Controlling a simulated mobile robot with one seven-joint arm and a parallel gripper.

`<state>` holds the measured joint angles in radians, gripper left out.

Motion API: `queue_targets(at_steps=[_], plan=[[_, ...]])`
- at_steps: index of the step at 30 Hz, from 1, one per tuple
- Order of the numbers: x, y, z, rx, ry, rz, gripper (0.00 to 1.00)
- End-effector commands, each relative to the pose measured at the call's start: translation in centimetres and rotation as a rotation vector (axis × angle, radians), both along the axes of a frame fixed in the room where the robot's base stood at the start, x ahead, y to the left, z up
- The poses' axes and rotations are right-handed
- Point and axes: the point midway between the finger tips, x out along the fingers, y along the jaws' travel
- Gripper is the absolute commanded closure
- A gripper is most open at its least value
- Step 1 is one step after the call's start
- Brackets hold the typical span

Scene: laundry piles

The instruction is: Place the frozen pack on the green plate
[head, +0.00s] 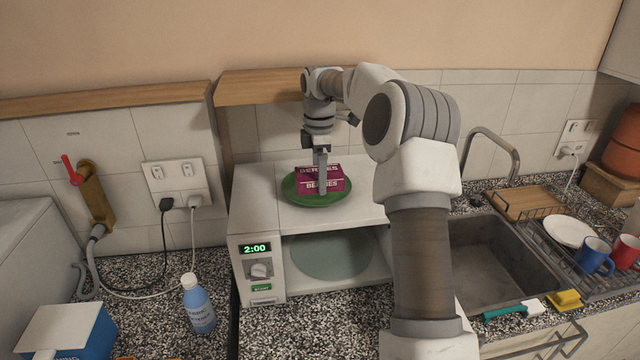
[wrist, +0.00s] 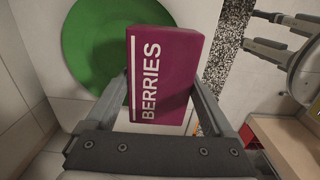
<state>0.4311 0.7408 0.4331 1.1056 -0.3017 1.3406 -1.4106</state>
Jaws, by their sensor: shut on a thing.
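The frozen pack (head: 333,179) is a maroon box with white "BERRIES" lettering. The green plate (head: 293,196) is round and lies on top of the white microwave. My gripper (head: 321,172) points down over the plate and is shut on the pack. In the wrist view, the pack (wrist: 163,78) sits between the two fingers and covers the right edge of the green plate (wrist: 88,45). In the head view, the pack appears over the plate; I cannot tell whether it touches it. Part of the pack is hidden behind a finger.
The microwave (head: 248,215) displays 2:00, and a round turntable (head: 330,258) shows inside. A wooden shelf (head: 262,87) is behind the arm. A blue bottle (head: 198,308) stands at left. A sink (head: 490,270) and a dish rack (head: 600,285) are at right.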

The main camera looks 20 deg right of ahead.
Motion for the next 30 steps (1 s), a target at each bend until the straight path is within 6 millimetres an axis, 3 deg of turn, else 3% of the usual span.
queue_targets(at_steps=[6, 19, 20, 21, 30], plan=[[-0.1, -0.1, -2.9, 0.000, 0.003, 0.000, 1.00], [-0.1, -0.1, -3.7, -0.001, 0.001, 0.000, 1.00], [-0.1, -0.1, -3.7, -0.001, 0.002, 0.000, 0.07], [-0.1, -0.1, -3.7, -0.001, 0.002, 0.000, 0.00], [-0.1, -0.1, -3.3, -0.001, 0.001, 0.000, 0.00]])
